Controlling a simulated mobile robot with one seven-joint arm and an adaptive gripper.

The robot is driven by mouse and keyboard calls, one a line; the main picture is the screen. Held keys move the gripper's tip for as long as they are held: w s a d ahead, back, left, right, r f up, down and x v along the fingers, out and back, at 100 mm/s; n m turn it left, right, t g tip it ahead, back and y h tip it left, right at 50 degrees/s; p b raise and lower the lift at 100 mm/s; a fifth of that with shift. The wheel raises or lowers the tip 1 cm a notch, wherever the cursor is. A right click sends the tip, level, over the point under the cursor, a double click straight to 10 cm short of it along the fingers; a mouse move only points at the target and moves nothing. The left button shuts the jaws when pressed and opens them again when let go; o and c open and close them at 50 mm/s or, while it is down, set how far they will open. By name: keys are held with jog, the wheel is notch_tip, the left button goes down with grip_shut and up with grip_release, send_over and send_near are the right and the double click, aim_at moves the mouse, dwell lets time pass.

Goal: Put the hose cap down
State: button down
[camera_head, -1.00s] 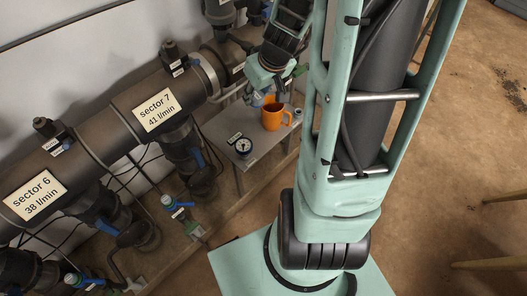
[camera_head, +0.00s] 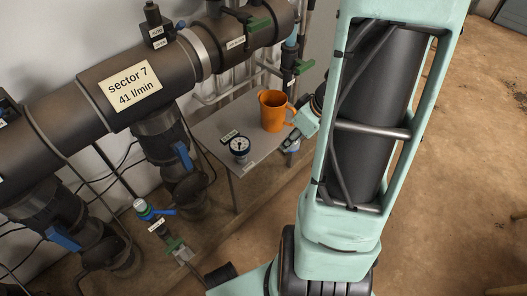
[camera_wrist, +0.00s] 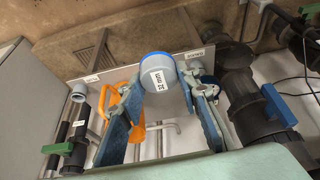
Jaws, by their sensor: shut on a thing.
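The hose cap (camera_wrist: 158,72), a short blue-grey cylinder with a white printed label, is between the tips of my gripper (camera_wrist: 160,82) in the wrist view. My gripper is shut on it, with one blue finger on each side. I cannot tell from the pictures whether the cap touches the table.
Large pipes with valves (camera_head: 180,154) run at the left.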

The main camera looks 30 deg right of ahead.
jog(key=w+a+f, duration=0.1)
jog(key=w+f, duration=0.3)
jog(key=w, duration=0.4)
jog(key=b, duration=0.1)
send_near(261, 143)
jog(key=shift+w+a+f, duration=0.5)
jog(key=shift+w+f, duration=0.15)
jog(key=shift+f, duration=0.1)
jog(key=shift+s+d+b+x, duration=0.15)
jog(key=shift+b+x, duration=0.25)
jog(key=shift+x, duration=0.6)
jog(key=shift+s+d+b+x, duration=0.15)
jog(key=shift+b+x, duration=0.25)
jog(key=shift+x, duration=0.6)
jog(key=shift+f+b, duration=0.3)
jog(key=shift+f, duration=0.1)
jog(key=c, duration=1.5)
grip_release()
jog(key=shift+r, duration=0.1)
jog(key=shift+o, duration=0.3)
